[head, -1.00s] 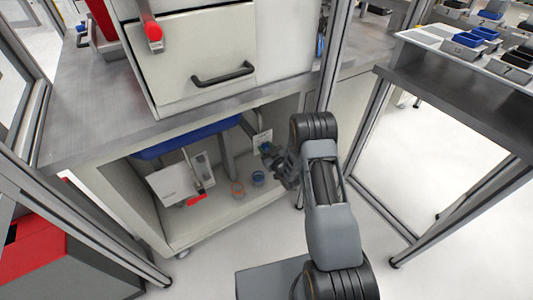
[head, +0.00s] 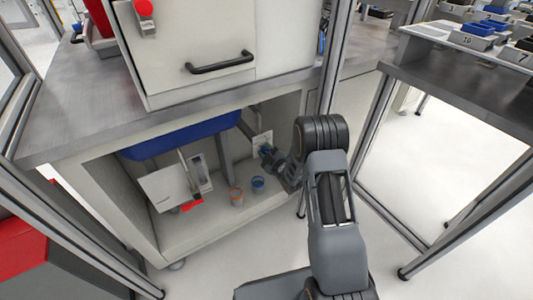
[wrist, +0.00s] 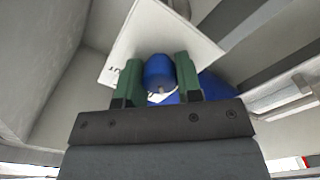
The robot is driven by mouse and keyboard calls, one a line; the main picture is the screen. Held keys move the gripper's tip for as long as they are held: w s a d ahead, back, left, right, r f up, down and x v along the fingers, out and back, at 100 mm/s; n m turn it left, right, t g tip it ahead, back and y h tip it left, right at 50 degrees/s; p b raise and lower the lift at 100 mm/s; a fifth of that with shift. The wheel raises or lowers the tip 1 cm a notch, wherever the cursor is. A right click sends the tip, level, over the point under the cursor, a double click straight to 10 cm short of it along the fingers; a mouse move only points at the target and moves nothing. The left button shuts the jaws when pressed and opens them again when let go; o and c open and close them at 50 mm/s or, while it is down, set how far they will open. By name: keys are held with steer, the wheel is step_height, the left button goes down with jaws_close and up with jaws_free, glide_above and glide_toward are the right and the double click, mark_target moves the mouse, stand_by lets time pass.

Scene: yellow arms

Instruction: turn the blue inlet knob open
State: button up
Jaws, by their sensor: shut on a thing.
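The blue inlet knob (wrist: 159,72) sits between the two green fingers of my gripper (wrist: 158,82) in the wrist view. The fingers are shut on it from both sides. A white label plate with dark lettering (wrist: 137,35) is behind the knob. In the head view my gripper (head: 270,156) reaches into the open cabinet under the bench, near its right side. The knob shows there only as a small blue spot at the fingers, and its turn angle cannot be read.
A blue basin (head: 185,139) hangs below the bench top. A red-handled lever (head: 191,206) is further left. Frame posts stand close to my arm.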

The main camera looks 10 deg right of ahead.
stand_by(0.4)
steer(key=o, duration=0.9)
steer(key=shift+o, duration=0.2)
steer(key=p+v, duration=0.2)
steer(key=v, duration=1.1)
steer(key=shift+s, duration=0.35)
steer(key=shift+d, duration=0.15)
